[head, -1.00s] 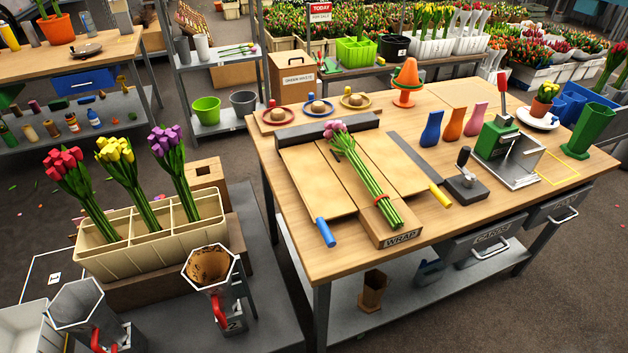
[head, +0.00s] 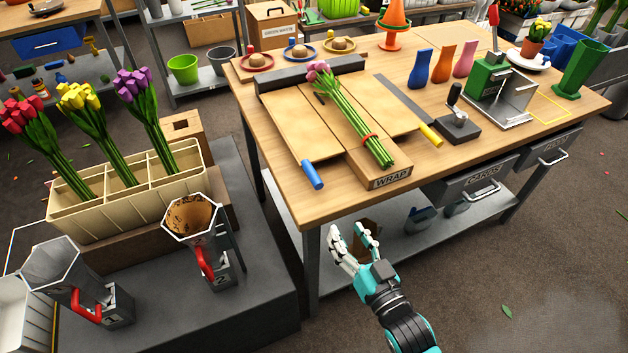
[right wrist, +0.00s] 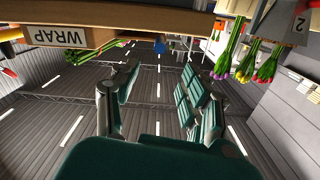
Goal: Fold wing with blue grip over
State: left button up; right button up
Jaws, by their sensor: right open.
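The wrap board lies on the wooden table with a flat wing on each side. The left wing (head: 296,130) has a blue grip (head: 312,174) at its near end and lies open. The right wing (head: 396,107) has a yellow grip (head: 431,135) and also lies open. A pink tulip bunch (head: 345,112) with a red band lies along the middle, above the WRAP label (head: 390,178). My right gripper (head: 352,237) is open and empty, in front of the table's near edge, below and right of the blue grip. Its spread fingers show in the right wrist view (right wrist: 160,108). My left gripper is not in view.
The table's front edge (head: 350,207) lies between my right gripper and the board. A dark bar (head: 310,73) runs behind the wings. A black-handled tool (head: 457,122) stands right of the yellow grip. A cream flower crate (head: 130,205) and metal holders stand at left.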

aim_at(314, 178)
jog(key=x, duration=1.7)
jog(key=shift+w+a+r+p, duration=0.1)
jog(key=shift+w+p, duration=0.1)
jog(key=shift+p, duration=0.15)
grip_shut()
